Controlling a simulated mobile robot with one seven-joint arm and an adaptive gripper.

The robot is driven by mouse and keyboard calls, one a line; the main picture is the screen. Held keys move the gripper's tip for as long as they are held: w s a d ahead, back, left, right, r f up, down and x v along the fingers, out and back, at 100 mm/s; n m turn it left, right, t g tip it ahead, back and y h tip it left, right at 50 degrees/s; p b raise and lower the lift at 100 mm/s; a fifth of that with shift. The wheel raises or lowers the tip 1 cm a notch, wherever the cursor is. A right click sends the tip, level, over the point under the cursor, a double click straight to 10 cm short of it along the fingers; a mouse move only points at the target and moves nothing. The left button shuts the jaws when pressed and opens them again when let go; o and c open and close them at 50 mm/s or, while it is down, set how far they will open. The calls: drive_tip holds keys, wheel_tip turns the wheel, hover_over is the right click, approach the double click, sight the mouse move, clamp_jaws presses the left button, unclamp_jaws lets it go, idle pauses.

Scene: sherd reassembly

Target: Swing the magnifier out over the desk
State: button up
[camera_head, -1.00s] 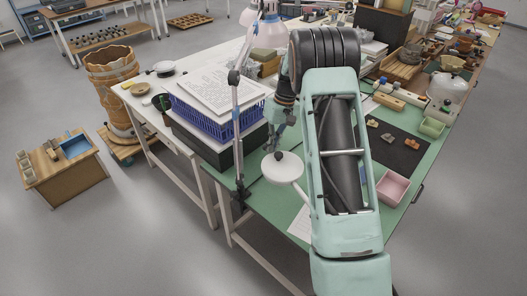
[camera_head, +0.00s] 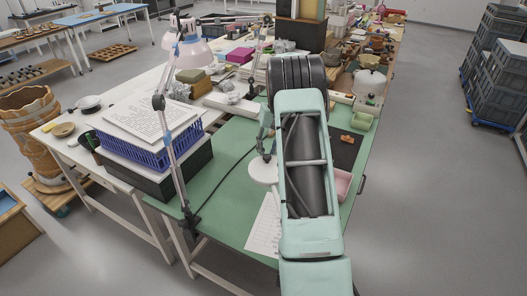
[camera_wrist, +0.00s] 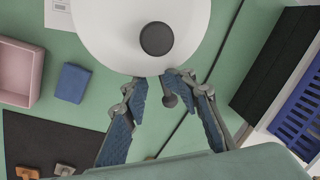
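A white round disc with a dark central knob (camera_wrist: 157,38) looks like the magnifier head, though I see no lens. It fills the top middle of the wrist view and hangs over the green desk (camera_head: 221,160) in the head view (camera_head: 263,173). My gripper (camera_wrist: 158,82) is at its near edge, fingers apart with blue pads, and also shows left of my arm in the head view (camera_head: 265,140). A small dark ball (camera_wrist: 170,100) sits between the fingers; contact with it is unclear. How the disc is supported is hidden.
A jointed lamp (camera_head: 160,104) stands clamped at the desk's front edge. A blue crate with papers (camera_head: 148,123) is beside it. A pink tray (camera_wrist: 22,72), a blue block (camera_wrist: 72,83) and a dark mat (camera_wrist: 50,142) with sherds lie nearby. A paper sheet (camera_head: 264,228) lies in front.

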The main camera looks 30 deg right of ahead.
drive_tip(key=shift+r, duration=0.1)
wheel_tip(320, 180, up, 12)
drive_tip(key=d, duration=0.2)
drive_tip(key=shift+s, duration=0.3)
drive_tip(key=shift+d, duration=0.1)
drive_tip(key=shift+c, duration=0.5)
